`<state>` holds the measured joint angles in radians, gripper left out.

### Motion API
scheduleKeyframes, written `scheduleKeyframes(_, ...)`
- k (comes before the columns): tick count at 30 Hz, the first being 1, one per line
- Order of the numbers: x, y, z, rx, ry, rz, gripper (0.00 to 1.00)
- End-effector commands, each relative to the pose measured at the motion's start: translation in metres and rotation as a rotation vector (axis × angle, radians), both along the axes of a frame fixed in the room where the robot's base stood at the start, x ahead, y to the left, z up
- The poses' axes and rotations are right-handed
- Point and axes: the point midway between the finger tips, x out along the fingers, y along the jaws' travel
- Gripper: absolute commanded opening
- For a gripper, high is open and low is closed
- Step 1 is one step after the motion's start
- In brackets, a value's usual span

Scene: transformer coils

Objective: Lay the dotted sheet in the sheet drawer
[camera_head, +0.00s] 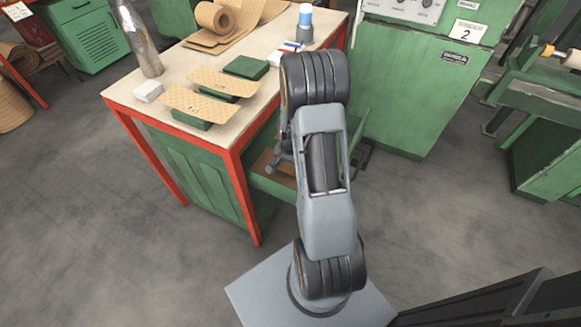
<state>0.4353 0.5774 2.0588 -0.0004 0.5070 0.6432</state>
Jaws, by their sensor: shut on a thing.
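My gripper (281,160) shows only in part, left of my arm and low over the open green sheet drawer (272,183) at the right side of the workbench. It is shut on a brown sheet (265,162), which shows at the drawer's inside. My arm hides much of the gripper, the sheet and the drawer. I cannot make out dots on this sheet, or whether it touches the drawer floor. Two tan sheets with dark marks lie on the bench, a nearer one (196,104) and a farther one (225,82), each on a green block.
A bare green block (246,67) lies on the red-framed workbench (166,72). A green machine (411,95) is behind my arm.

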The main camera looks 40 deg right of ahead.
Motion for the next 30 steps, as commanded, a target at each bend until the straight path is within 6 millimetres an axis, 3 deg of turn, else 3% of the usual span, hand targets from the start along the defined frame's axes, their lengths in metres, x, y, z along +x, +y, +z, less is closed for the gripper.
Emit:
scheduleKeyframes(2, 0.0, 0.0, -0.009, 0.0, 0.0, -0.001, 0.58)
scheduleKeyframes(7, 0.0, 0.0, -0.008, 0.0, -0.001, 0.0, 0.58)
scheduleKeyframes(8, 0.0, 0.0, -0.008, 0.0, -0.001, 0.0, 0.84)
scheduleKeyframes(13, 0.0, 0.0, -0.008, 0.0, -0.001, 0.0, 1.0)
scheduleKeyframes(22, 0.0, 0.0, -0.003, -0.001, -0.003, 0.0, 1.0)
scheduleKeyframes(30, 0.001, 0.0, 0.043, -0.003, -0.005, 0.0, 1.0)
